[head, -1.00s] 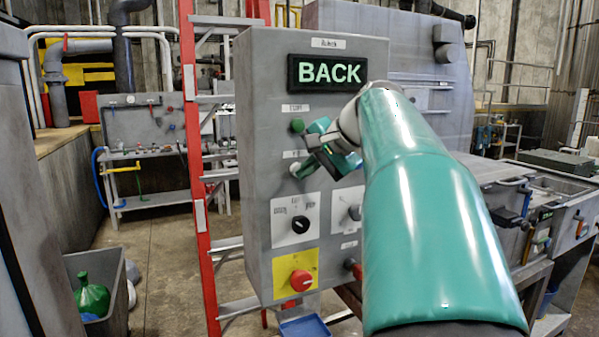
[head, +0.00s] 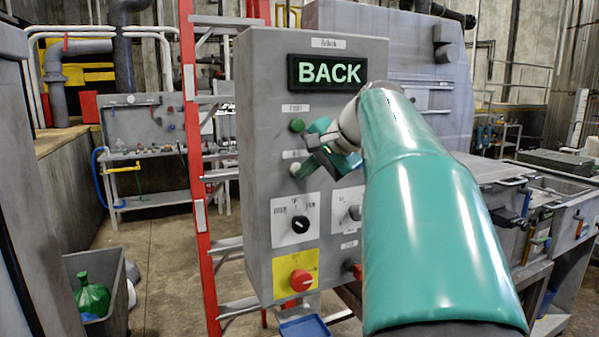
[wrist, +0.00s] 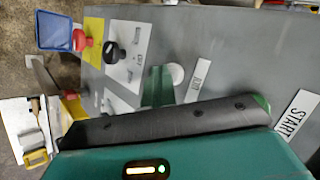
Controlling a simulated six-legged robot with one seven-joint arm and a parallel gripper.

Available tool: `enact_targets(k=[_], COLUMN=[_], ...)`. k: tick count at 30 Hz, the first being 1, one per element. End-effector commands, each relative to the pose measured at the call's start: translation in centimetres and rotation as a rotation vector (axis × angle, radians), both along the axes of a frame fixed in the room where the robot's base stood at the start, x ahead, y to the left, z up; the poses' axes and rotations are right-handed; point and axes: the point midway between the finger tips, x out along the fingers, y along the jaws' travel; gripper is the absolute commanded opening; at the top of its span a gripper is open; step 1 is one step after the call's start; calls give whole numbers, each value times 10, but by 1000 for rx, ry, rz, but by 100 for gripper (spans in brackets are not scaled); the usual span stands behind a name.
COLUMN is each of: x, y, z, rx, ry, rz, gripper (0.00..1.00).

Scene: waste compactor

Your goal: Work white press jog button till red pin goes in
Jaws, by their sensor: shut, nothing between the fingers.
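The white jog button (head: 295,170) is on the grey control panel (head: 257,130), below the green button (head: 297,126). My gripper (head: 305,168) is shut and empty, its tip at the white button. In the wrist view the white button (wrist: 178,74) shows partly, right beside my green fingertip (wrist: 158,86). I cannot tell whether the tip touches the button or presses it in. The panel's display (head: 327,73) reads BACK. I cannot make out a red pin in either view.
Below the button are a black selector knob (head: 300,224) and a red knob (head: 301,280) on a yellow plate. A red ladder (head: 196,150) stands left of the panel. A blue tray (head: 305,327) is beneath. My arm hides the panel's right side.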

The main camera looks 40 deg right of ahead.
Motion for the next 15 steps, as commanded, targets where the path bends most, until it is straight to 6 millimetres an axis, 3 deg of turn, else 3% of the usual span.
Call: enact_targets(k=[15], x=[-17], y=[5], z=[0], rx=[0], ry=[-1], rz=[-1], gripper=[0])
